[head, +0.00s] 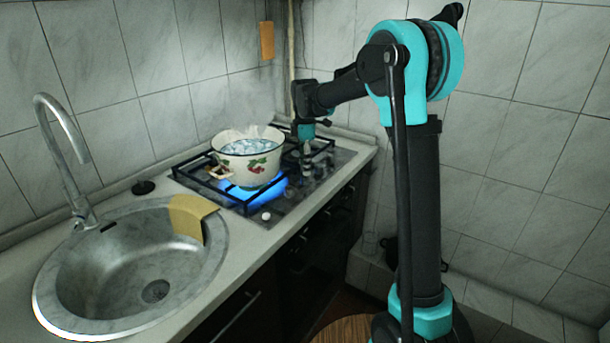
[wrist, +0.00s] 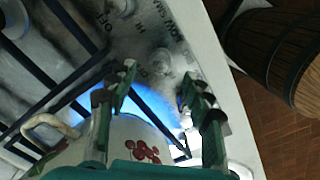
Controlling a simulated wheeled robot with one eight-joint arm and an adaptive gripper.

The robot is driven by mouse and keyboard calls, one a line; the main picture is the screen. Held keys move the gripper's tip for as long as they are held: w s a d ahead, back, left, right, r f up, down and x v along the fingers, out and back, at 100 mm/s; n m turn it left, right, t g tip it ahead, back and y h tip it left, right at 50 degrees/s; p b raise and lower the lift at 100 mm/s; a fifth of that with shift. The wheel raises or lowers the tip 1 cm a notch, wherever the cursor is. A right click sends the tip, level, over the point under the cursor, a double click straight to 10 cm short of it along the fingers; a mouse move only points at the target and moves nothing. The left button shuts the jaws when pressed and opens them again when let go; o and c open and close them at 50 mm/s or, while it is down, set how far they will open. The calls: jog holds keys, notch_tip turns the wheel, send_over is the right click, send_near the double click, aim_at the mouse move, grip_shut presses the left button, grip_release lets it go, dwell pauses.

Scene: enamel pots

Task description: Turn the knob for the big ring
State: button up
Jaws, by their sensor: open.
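The hob (head: 318,160) has several knobs along its front edge. One pale knob (head: 266,216) shows at the front left corner. In the wrist view a pale round knob (wrist: 162,64) lies just beyond and between my fingertips, beside printed marks such as OFF and HI. Another knob (wrist: 123,5) is at the top edge. My gripper (head: 308,173) points down over the hob's right side; in the wrist view its two green fingers (wrist: 158,76) are apart with nothing between them.
A white enamel pot (head: 247,163) with a fruit print, holding water, stands on the grate over a lit blue flame (head: 255,190). It is close to my fingers in the wrist view (wrist: 135,140). A sink (head: 60,300) with a yellow cloth (head: 190,215) is left. A wooden barrel-like stool (wrist: 270,50) stands off the counter.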

aim_at(305, 179)
jog(key=shift+f, duration=2.2)
grip_shut()
